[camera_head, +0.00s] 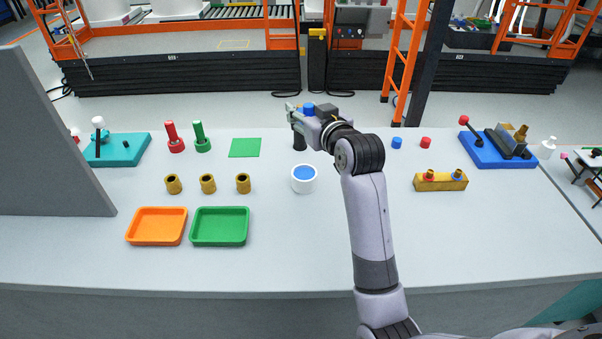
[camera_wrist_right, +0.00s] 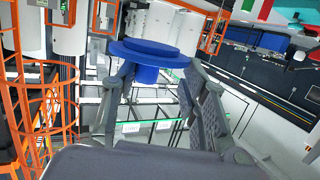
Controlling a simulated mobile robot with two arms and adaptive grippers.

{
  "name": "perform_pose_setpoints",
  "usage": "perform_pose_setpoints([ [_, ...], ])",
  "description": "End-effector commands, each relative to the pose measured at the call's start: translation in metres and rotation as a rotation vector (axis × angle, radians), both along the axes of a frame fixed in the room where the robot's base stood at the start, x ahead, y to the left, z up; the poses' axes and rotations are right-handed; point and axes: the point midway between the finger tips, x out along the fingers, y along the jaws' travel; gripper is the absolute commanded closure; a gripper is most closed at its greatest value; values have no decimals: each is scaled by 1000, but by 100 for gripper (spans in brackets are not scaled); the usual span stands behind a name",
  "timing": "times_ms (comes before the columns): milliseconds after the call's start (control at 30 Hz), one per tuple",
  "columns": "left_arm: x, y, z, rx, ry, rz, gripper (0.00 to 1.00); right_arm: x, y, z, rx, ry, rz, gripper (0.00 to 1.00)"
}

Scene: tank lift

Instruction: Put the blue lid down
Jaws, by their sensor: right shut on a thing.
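The blue lid (camera_wrist_right: 158,53) is a wide round disc with a short stub below it. It shows in the right wrist view at the end of my right gripper (camera_wrist_right: 155,85), with the stub between the two fingers. In the head view my right gripper (camera_head: 295,110) is above the rear middle of the table, pointing away to the left. A small blue patch (camera_head: 309,106) shows at the gripper there; the fingers are too small to read well. The lid is in the air, clear of the table. My left gripper is not in view.
A dark cylinder (camera_head: 299,141) stands below the gripper, partly hidden. A white cup with blue inside (camera_head: 304,187) is nearer. Orange (camera_head: 157,240) and green (camera_head: 219,240) trays lie front left. Blue (camera_head: 397,142) and red (camera_head: 426,142) caps are right. The front right is free.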

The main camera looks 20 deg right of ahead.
Motion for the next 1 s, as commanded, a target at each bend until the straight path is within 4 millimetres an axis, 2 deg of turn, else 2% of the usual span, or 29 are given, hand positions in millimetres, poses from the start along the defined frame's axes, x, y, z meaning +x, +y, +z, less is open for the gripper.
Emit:
perform_pose_setpoints([
  [100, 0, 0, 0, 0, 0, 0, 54, 11, 0, 13, 5, -4, 11, 79],
  [200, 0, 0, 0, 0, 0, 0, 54, 14, 0, 16, 5, -2, 15, 79],
  [467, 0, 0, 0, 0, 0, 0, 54, 14, 0, 16, 6, -2, 16, 79],
  [567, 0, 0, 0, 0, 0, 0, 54, 14, 0, 10, 5, 1, 16, 79],
  [667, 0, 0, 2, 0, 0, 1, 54, 13, 0, -8, 6, 5, 17, 79],
  [1000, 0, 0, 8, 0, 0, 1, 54, 13, 0, -98, 6, 5, 15, 79],
])
